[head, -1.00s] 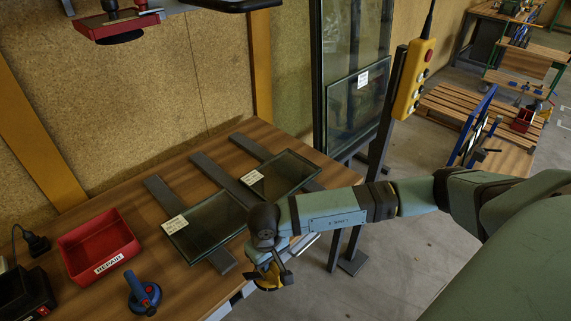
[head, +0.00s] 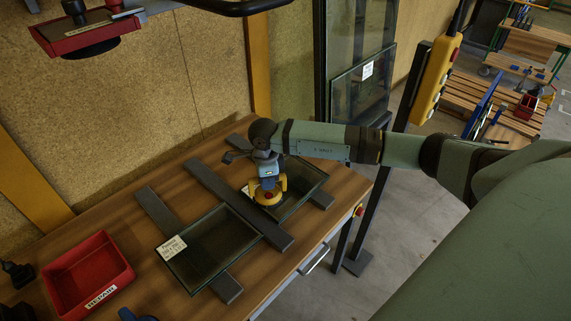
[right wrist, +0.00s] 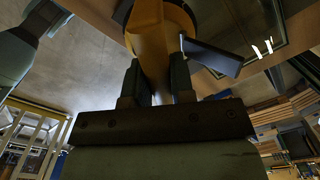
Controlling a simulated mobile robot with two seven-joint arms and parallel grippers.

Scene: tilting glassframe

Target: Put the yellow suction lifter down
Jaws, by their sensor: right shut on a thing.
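My right gripper (head: 267,177) is shut on the yellow suction lifter (head: 268,194). In the right wrist view the lifter's yellow body (right wrist: 152,45) sits between the two fingers (right wrist: 156,88). The lifter is at the near left part of the right-hand glass pane (head: 308,186) on the wooden table (head: 345,195) and partly covers that pane's white label. I cannot tell whether it touches the glass or hangs just above it. My left gripper is out of view.
A second pane (head: 215,250) lies left of it, across dark strips (head: 235,200). A red bin (head: 88,275) and a cut-off blue suction lifter (head: 136,315) are at lower left. A red-and-black device (head: 85,35) hangs above. Bare table lies near the front edge.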

